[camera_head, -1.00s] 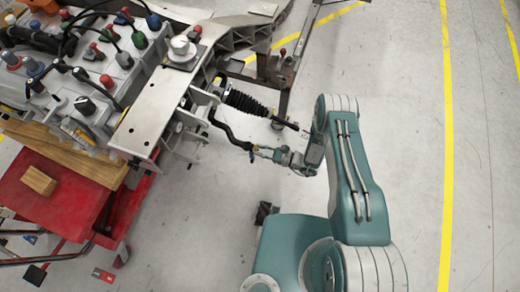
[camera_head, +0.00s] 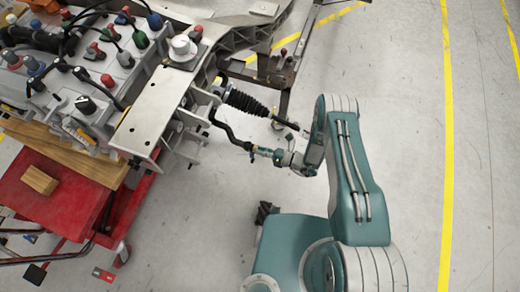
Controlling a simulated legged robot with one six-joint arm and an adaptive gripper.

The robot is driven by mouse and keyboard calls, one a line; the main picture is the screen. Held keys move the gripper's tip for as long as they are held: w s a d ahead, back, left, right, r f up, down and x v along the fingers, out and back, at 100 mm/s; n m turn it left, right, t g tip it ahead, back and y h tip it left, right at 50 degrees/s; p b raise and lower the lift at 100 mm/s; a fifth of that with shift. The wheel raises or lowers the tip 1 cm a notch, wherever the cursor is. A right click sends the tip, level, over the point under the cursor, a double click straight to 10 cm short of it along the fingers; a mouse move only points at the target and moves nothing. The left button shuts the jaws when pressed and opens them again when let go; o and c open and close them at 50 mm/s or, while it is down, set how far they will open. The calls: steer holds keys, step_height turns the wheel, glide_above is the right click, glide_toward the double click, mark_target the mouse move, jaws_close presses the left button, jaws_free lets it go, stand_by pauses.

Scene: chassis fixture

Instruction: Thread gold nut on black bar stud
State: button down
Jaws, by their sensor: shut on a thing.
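The black bar (camera_head: 228,134) is a bent rod that runs from the chassis fixture down and right to the front of my gripper. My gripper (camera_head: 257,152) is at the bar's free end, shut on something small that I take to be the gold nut. The nut itself is too small to make out, and the stud is not clear at this size. I cannot tell whether nut and stud touch.
A ribbed black boot with a rod (camera_head: 246,102) lies just above the bar. The metal chassis (camera_head: 150,115) and a red cart (camera_head: 50,205) with wooden blocks stand to the left. Open floor (camera_head: 410,120) lies to the right.

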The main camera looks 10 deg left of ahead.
steer(key=shift+w+d+r+m, duration=0.1)
steer(key=shift+w+m, duration=0.05)
steer(key=shift+m, duration=0.75)
steer(key=shift+c, duration=2.3)
jaws_free()
steer(key=shift+d, duration=0.1)
